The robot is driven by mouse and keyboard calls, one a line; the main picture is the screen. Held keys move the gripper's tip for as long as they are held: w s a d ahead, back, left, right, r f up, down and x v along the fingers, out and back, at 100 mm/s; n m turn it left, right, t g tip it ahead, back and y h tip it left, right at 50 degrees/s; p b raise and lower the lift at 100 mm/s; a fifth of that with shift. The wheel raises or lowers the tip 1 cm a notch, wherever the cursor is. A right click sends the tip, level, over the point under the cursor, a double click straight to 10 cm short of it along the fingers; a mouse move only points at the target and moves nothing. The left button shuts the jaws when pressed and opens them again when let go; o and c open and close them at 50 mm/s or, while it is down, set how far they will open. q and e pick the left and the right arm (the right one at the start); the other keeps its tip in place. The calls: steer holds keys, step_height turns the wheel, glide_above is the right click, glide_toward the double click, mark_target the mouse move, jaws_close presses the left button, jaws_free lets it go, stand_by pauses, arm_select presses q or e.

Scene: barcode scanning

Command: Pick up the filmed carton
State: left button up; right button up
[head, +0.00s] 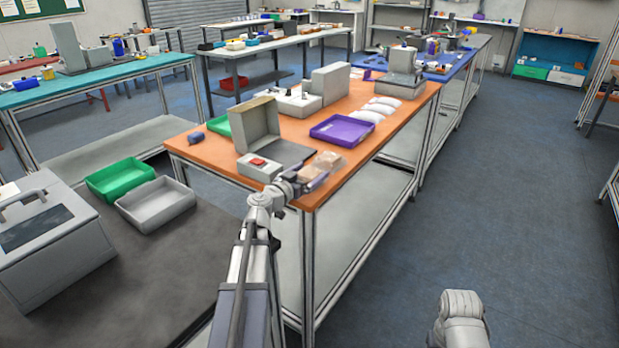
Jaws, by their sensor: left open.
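A tan carton with a pale, shiny film look (325,160) lies near the front right corner of the orange-topped table (352,152). My left gripper (311,178) is open at the carton's near side, low over the table's edge. The gripper partly hides the carton's near end. I cannot tell whether the fingers touch it or reach around it. Of my right arm only a grey link shows at the bottom right, and its gripper is out of view.
A grey device with a red button (258,165) and an upright panel (254,124) stand left of the carton. A purple tray (342,130) and several white pouches (376,109) lie behind it. Green (120,178) and grey (156,204) trays sit on the dark left bench. The right floor is clear.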

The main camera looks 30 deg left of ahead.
arm_select(q)
steer(key=c, duration=1.4)
step_height(320, 180, up, 16)
steer(key=p, duration=1.6)
steer(key=b, duration=0.6)
glide_above(310, 172)
step_height(310, 172, down, 6)
steer(key=shift+f, duration=0.1)
